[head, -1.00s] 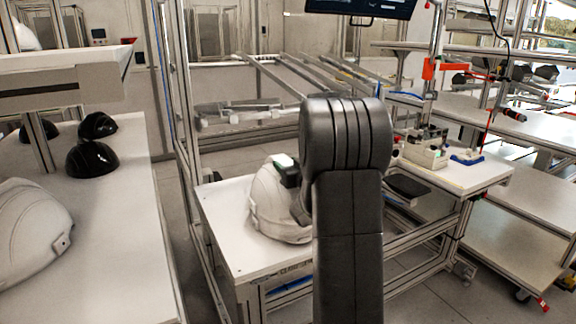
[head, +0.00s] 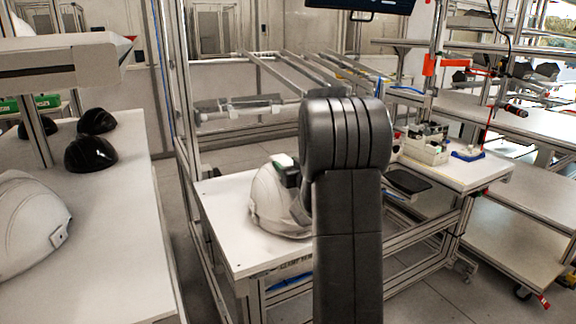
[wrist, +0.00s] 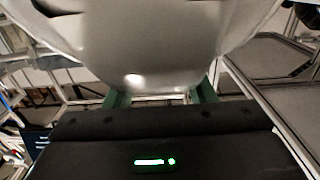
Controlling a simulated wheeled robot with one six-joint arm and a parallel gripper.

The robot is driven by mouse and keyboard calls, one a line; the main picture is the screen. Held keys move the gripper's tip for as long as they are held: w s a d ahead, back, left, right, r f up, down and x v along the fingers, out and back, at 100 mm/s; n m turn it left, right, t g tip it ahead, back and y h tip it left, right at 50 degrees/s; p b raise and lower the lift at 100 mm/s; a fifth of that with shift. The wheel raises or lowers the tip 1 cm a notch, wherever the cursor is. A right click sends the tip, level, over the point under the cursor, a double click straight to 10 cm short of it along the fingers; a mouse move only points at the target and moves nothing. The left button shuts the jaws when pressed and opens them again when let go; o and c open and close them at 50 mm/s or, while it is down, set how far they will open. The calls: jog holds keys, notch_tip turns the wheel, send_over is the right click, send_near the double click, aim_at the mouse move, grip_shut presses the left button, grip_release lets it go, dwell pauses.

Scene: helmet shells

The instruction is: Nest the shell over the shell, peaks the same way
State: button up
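A white helmet shell (head: 268,204) shows over the middle bench in the head view, its right side hidden by my arm. My gripper (wrist: 160,95) is at this shell; its dark body with a green light shows by the upper right of the shell in the head view. In the wrist view the pale shell (wrist: 150,45) fills the upper middle, its lower end between the two green fingers, which stand apart. Whether they touch it is unclear. A second white shell (head: 28,225) lies on the left table, cut off by the picture's edge. The peak directions are unclear.
The left table (head: 115,240) also holds black shells (head: 92,153) and has bare surface in front. The middle bench (head: 225,225) is bare to the left of the shell. Boxes and a blue item (head: 468,155) stand on its right part. Metal posts surround the bench.

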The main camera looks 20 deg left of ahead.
jog(key=o, duration=0.4)
jog(key=shift+d, duration=0.1)
jog(key=v, duration=1.3)
jog(key=shift+s+d+b, duration=0.25)
jog(key=shift+b, duration=0.2)
jog(key=p+x, duration=0.1)
jog(key=x, duration=1.3)
jog(key=shift+a, duration=0.1)
jog(key=shift+s+r+p, duration=0.15)
jog(key=shift+r+p, duration=0.15)
jog(key=shift+r, duration=0.15)
jog(key=shift+f, duration=0.25)
